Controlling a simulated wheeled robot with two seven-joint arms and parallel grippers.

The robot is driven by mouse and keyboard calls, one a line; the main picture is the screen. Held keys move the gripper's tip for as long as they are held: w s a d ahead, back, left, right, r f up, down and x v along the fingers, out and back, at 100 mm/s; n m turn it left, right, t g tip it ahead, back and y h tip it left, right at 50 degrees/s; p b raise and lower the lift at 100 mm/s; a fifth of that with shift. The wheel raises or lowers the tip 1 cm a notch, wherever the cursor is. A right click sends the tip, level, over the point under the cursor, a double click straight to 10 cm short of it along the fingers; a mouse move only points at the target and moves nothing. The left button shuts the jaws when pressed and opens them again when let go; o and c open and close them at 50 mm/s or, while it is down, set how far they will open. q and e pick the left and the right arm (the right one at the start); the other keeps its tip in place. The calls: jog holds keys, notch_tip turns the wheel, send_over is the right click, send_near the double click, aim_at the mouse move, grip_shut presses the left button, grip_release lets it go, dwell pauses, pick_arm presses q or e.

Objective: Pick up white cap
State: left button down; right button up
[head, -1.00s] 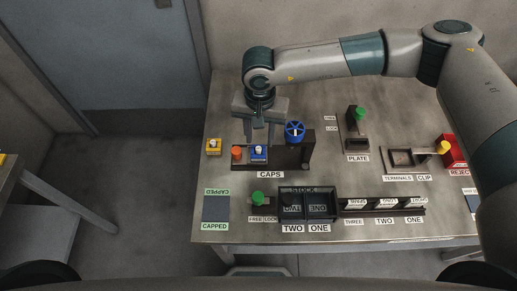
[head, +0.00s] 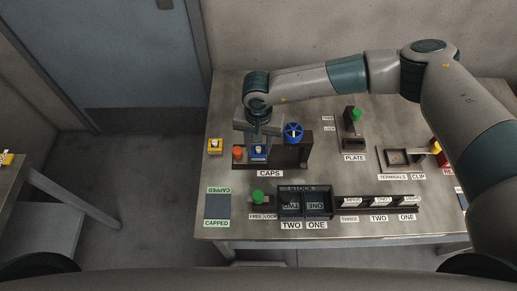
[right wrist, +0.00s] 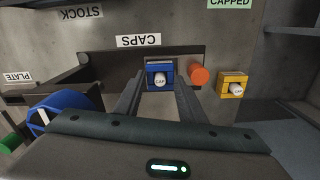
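A white cap marked "CAP" (right wrist: 160,79) sits in a blue holder (right wrist: 153,66) on the dark CAPS station; the blue holder also shows in the head view (head: 259,154). A second white cap (right wrist: 237,88) sits on a yellow block (right wrist: 229,80) beside the station, which also shows in the head view (head: 215,146). My right gripper (right wrist: 160,82) is open, with one finger on each side of the blue holder and its cap. In the head view my right gripper (head: 259,143) is over the holder and partly hides the cap. Whether the fingers touch anything cannot be told. My left gripper is not in view.
A blue wheel (head: 293,133) stands close to the right of the gripper. An orange knob (head: 237,153) is close on its left. The STOCK bin (head: 305,216) and a green knob (head: 258,196) are nearer the front. The CAPPED pad (head: 217,206) is bare.

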aim_at(258, 148)
grip_shut()
dwell(0.3)
jog(key=shift+w+r+b, duration=0.1)
jog(key=shift+r+b, duration=0.35)
jog(key=shift+r, duration=0.1)
notch_tip(258, 148, up, 9)
jog(key=b, duration=0.3)
jog(key=shift+b, duration=0.3)
